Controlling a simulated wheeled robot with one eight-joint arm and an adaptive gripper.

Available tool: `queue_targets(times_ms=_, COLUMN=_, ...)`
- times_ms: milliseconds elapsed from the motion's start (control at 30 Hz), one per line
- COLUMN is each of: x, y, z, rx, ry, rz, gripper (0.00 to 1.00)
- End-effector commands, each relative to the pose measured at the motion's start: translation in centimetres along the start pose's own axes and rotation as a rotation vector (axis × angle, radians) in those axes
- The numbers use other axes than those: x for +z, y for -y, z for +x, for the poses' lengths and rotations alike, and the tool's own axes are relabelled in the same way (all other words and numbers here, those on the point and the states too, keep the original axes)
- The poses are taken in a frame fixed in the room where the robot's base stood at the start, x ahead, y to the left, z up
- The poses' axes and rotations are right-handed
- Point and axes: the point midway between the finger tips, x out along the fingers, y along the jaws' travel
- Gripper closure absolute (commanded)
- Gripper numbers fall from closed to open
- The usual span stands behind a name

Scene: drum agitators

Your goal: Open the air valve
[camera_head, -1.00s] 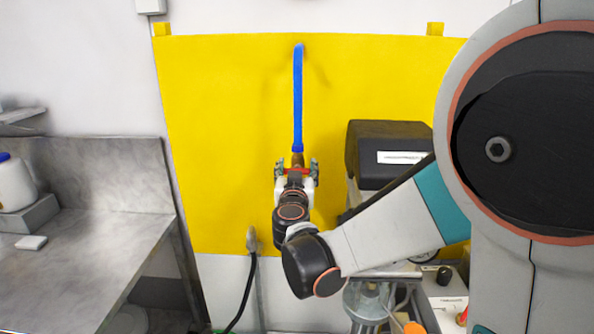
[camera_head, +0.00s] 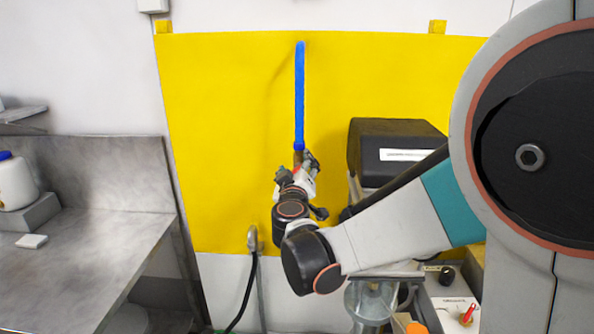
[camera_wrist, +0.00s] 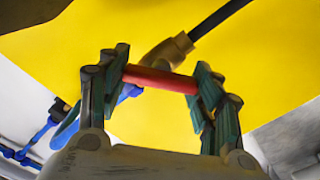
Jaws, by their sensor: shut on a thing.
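The air valve's red handle (camera_wrist: 160,80) lies between the two finger pads of my gripper (camera_wrist: 161,78) in the wrist view, and the pads touch its ends. The brass valve body (camera_wrist: 168,53) shows behind the handle. In the head view the blue air pipe (camera_head: 299,95) runs down the yellow panel to the brass valve (camera_head: 298,157). My gripper (camera_head: 306,166) is at the lower end of this pipe, tilted, and hides most of the valve and the handle there.
A yellow panel (camera_head: 215,130) is behind the valve. A black box (camera_head: 395,140) stands just right of my wrist. A metal bench (camera_head: 95,235) with a white bottle (camera_head: 16,184) is at left. A hose fitting (camera_head: 252,238) with a black hose is below left. A control box (camera_head: 452,310) is at lower right.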

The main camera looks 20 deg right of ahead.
Motion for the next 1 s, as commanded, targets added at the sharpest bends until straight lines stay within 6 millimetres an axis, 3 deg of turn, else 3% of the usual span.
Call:
queue_targets(times_ms=600, x=0.02, y=0.38, z=0.02, rx=-0.001, ry=-0.002, rz=-0.581, gripper=0.65)
queue_targets(times_ms=1000, x=0.09, y=0.49, z=0.01, rx=-0.001, ry=-0.002, rz=-0.852, gripper=0.65)
